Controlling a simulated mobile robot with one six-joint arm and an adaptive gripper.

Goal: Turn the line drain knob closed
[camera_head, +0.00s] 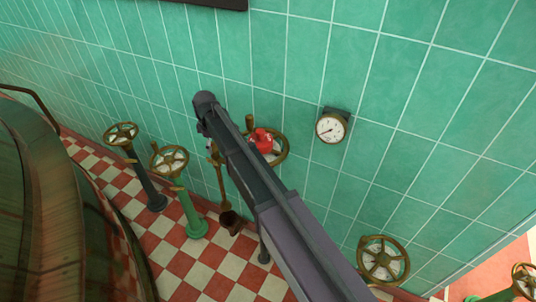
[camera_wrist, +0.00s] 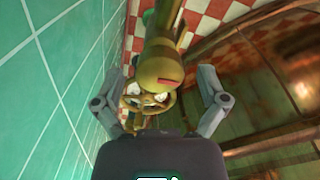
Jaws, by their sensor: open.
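In the wrist view, my gripper (camera_wrist: 160,76) is open, with one finger on each side of a brass fitting (camera_wrist: 165,68) that has a rounded end and a red mark. This fitting looks like the drain knob, but I cannot be sure. I see no clear contact between it and the fingers. In the head view, a brass drain pipe (camera_head: 223,185) drops along the wall to a dark cup (camera_head: 230,222). My arm crosses in front of its upper end. My gripper is mostly hidden there, and the knob cannot be made out clearly.
A handwheel with a red part (camera_head: 262,139) is partly behind my arm. A gauge (camera_head: 331,127) is on the tiled wall. Handwheels on posts stand left (camera_head: 121,134) and nearer (camera_head: 169,160); another (camera_head: 383,260) is lower right. A large copper vessel (camera_head: 50,210) fills the left.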

